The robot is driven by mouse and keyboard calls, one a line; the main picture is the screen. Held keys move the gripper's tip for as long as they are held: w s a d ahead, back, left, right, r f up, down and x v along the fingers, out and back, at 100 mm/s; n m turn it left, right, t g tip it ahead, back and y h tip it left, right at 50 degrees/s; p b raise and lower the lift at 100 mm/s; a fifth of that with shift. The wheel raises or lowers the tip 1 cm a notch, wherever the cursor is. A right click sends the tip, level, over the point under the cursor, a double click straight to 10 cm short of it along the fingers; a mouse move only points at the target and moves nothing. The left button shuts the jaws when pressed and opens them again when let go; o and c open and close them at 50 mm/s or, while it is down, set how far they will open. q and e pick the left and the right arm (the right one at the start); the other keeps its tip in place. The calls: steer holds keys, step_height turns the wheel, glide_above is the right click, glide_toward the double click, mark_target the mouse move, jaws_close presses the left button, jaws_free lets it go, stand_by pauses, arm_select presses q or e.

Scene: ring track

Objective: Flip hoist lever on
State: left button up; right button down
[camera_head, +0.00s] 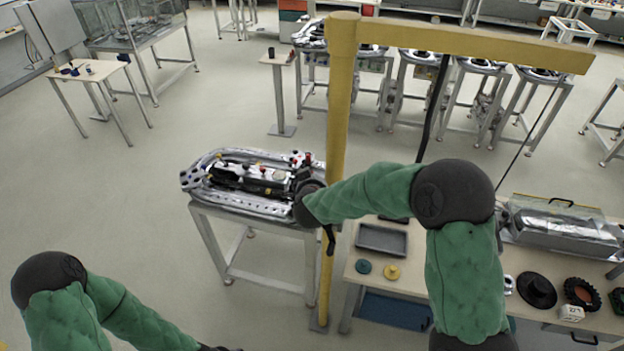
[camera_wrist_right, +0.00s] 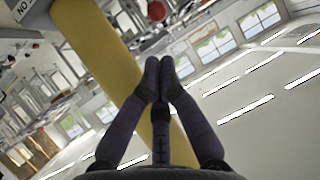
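The hoist has a yellow post (camera_head: 341,105) and a yellow overhead beam (camera_head: 470,45). My right arm reaches across the post. A small dark part (camera_head: 328,240) shows against the post below my right wrist; I cannot tell whether it is my gripper or the hoist lever. In the right wrist view, the fingers of my right gripper (camera_wrist_right: 160,66) come together at the tips, in front of a yellow hoist member (camera_wrist_right: 100,45). A dark ribbed bar (camera_wrist_right: 160,135) shows between the fingers; I cannot make out a lever for certain.
A silver part with a black assembly (camera_head: 255,180) lies on a metal stand (camera_head: 215,245) left of the post. A workbench (camera_head: 445,285) with a grey tray (camera_head: 382,239) stands right of the post. A dark cable (camera_head: 432,105) hangs from the beam.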

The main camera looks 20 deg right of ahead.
steer(key=shift+w+r+v, duration=0.3)
steer(key=shift+r+v, duration=0.4)
steer(key=shift+v, duration=2.65)
steer(key=s+a+f+n+g+y+b, duration=0.1)
steer(key=s+a+f+y+b, duration=0.3)
steer(key=f, duration=0.9)
steer(key=s+d+f+n+g+h+b, duration=0.1)
steer(key=f+g+b, duration=0.1)
steer(key=f+b, duration=0.8)
steer(key=s+a+f+n+g+y+b, duration=0.1)
steer(key=s+a+f+y+b, duration=0.15)
steer(key=f, duration=1.35)
steer(key=s+a+f+g+y+b, duration=0.1)
steer(key=s+a+f+g+b, duration=0.1)
steer(key=s+f+b, duration=0.4)
steer(key=s+a+f+g+y+b, duration=0.2)
steer(key=s+f+g+b, duration=0.3)
steer(key=s+f, duration=1)
steer(key=s+b+x, duration=0.1)
steer(key=b+x, duration=0.1)
steer(key=x, duration=0.4)
steer(key=shift+d+f, duration=0.35)
steer(key=shift+w, duration=0.1)
